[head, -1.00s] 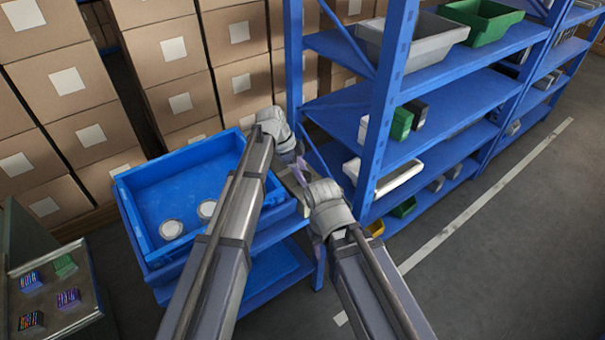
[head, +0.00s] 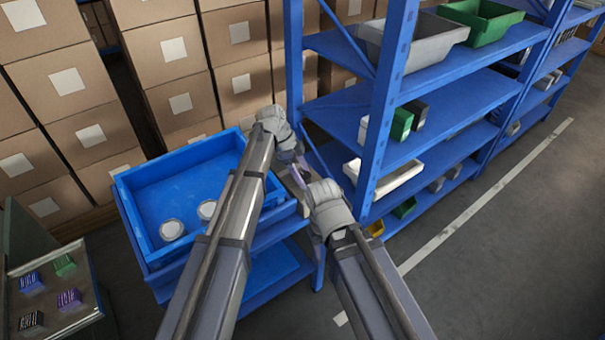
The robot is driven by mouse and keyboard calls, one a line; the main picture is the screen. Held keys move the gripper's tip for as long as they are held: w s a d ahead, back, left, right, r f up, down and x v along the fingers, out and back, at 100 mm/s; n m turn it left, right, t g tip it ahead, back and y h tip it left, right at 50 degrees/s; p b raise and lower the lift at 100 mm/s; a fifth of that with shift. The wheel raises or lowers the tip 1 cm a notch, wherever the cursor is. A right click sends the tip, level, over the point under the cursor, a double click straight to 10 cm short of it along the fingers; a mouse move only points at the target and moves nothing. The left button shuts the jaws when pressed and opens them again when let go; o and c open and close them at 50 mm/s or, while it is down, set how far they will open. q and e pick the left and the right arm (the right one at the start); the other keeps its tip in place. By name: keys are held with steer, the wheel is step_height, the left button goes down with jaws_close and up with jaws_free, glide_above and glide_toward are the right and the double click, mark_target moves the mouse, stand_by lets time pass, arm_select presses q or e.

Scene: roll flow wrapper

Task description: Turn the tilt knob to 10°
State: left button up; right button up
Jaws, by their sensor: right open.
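No tilt knob can be made out in the head view; the spot between my two hands is small and largely covered by them. My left gripper (head: 297,157) is the higher one, at the right end of the blue cart. Its fingers point right and down, and their opening cannot be told. My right gripper (head: 305,179) is just below it, its open fingers pointing up and left. The two grippers are very close together. A small grey-brown surface shows beside them, partly hidden.
A blue tray (head: 130,203) on a blue cart holds two round white-topped items (head: 172,229). Blue shelving (head: 382,110) with bins stands close on the right. Stacked cardboard boxes (head: 158,50) fill the back. A case with small coloured packs (head: 65,265) is at lower left. Floor at right is clear.

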arm_select(q)
steer(key=shift+o, duration=0.7)
steer(key=shift+r, duration=0.1)
steer(key=p+v, duration=0.7)
steer(key=shift+a+r, duration=0.2)
steer(key=shift+r, duration=0.05)
